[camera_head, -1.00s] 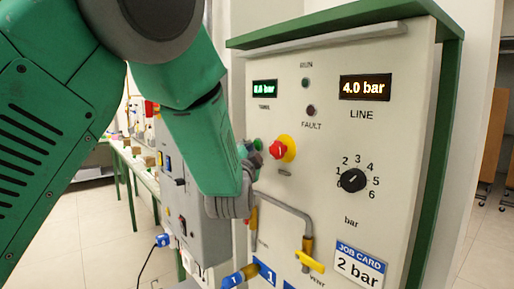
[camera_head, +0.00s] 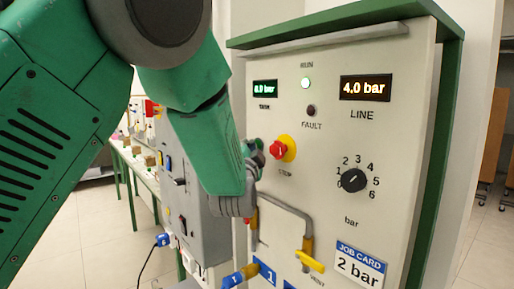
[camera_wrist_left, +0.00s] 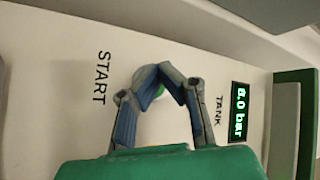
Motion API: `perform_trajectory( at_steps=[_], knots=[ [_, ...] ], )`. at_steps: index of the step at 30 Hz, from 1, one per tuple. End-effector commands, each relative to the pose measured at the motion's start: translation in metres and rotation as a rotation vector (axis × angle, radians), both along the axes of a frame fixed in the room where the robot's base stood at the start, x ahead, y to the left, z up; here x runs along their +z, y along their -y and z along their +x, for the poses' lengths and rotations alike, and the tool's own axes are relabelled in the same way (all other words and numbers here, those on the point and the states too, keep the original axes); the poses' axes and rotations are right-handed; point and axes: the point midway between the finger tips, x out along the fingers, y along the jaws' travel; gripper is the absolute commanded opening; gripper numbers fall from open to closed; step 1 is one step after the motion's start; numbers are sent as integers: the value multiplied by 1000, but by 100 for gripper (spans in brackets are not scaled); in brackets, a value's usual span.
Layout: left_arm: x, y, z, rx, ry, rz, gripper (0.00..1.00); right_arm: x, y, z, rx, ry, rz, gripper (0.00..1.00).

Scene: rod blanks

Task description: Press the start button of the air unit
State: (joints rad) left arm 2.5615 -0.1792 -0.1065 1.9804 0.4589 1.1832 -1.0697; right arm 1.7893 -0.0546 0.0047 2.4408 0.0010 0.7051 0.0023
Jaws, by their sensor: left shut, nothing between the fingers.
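The air unit (camera_head: 330,215) is a pale panel in a green frame. Its green start button (camera_wrist_left: 157,93) shows in the left wrist view, beside the START label (camera_wrist_left: 101,78) and partly covered by my fingers. My left gripper (camera_wrist_left: 160,72) is shut and empty, its fingertips together over the button; whether they touch it I cannot tell. In the head view the left gripper (camera_head: 255,150) is at the panel's left side, hiding most of the button. The RUN lamp (camera_head: 306,83) is lit pale; the FAULT lamp (camera_head: 311,110) is dark. My right gripper is not in view.
A red stop knob (camera_head: 277,149) on a yellow base sits just right of my gripper. A black dial (camera_head: 353,180), a yellow-handled valve (camera_head: 310,260) and a "2 bar" job card (camera_head: 359,267) are on the panel. The line display (camera_head: 365,88) reads 4.0 bar.

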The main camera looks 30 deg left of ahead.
Motion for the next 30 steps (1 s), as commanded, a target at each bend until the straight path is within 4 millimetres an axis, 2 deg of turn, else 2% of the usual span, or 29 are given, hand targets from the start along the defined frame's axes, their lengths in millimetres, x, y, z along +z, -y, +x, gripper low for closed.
perform_trajectory(
  at_steps=[13,23,30],
  knots=[
    [0,-5,-14,-1,0,1,0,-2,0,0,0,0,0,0],
    [0,-6,-16,-1,0,0,0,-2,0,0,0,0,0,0],
    [0,-14,-36,0,0,1,0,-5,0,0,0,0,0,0]
  ],
)
